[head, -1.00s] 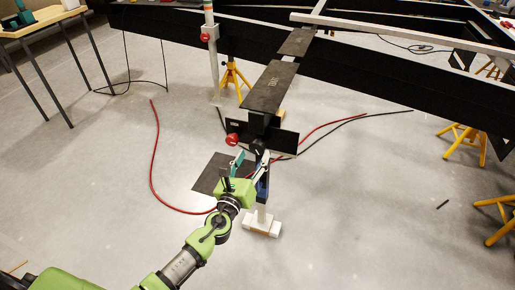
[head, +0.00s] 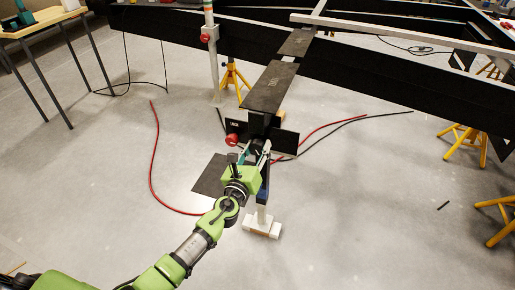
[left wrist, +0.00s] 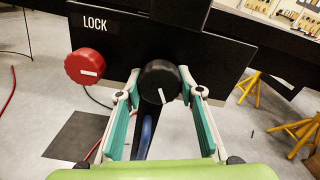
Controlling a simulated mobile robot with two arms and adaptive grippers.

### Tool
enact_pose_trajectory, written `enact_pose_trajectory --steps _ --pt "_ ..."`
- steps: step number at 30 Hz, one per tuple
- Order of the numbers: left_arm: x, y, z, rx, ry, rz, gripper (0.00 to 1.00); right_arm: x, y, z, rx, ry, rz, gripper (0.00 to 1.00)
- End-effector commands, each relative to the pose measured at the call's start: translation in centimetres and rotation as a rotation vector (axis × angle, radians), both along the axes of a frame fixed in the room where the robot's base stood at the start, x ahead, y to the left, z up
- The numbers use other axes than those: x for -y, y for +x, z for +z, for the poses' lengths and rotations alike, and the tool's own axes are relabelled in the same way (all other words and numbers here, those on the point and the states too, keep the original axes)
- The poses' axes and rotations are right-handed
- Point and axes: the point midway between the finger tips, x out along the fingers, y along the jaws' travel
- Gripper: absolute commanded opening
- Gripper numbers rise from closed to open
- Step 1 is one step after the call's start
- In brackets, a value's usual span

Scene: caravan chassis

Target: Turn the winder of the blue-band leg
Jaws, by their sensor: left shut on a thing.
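The winder (left wrist: 158,88) is a round black knob with a white mark, in the middle of the left wrist view. My left gripper (head: 257,156) has its two teal-padded fingers on either side of this knob and is shut on it. In the head view, the leg with the blue band (head: 264,188) stands upright behind my gripper, partly hidden by it. The leg's pale foot (head: 262,228) rests on the floor. A bit of blue (left wrist: 147,130) shows below the knob in the left wrist view. My right gripper is not in view.
A red knob (left wrist: 85,67) sits left of the winder on a black plate (left wrist: 125,45) marked LOCK. The black chassis beam (head: 370,83) runs above and behind. Red and black cables and a dark mat (head: 209,176) lie on the floor. Yellow stands (head: 465,143) are at right.

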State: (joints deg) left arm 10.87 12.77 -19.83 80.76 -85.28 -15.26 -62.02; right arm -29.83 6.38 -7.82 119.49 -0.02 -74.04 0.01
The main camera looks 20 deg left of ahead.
Motion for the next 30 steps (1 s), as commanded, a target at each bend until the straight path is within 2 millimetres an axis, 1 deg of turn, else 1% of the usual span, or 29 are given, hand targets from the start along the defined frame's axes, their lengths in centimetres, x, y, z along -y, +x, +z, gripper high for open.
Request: enact_pose_trajectory --steps 5,8,11,14,24,30 --pt "0.0 0.0 -0.1 -0.001 -0.021 0.000 0.13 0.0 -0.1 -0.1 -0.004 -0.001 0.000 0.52" --pt "0.0 0.0 -0.1 -0.002 -0.056 0.000 0.13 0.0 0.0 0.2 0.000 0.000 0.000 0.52" --pt "0.1 0.0 -0.2 -0.004 -0.107 0.000 0.13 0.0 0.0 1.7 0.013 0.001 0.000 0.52" --pt "0.1 -0.1 -0.2 -0.006 -0.179 0.000 0.13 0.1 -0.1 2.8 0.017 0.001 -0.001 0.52" --pt "0.2 -0.1 -0.2 -0.018 -0.493 0.000 0.13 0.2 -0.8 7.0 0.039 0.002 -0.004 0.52" --pt "0.3 0.0 0.0 -0.023 -0.682 0.000 0.13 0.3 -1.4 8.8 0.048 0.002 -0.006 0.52"
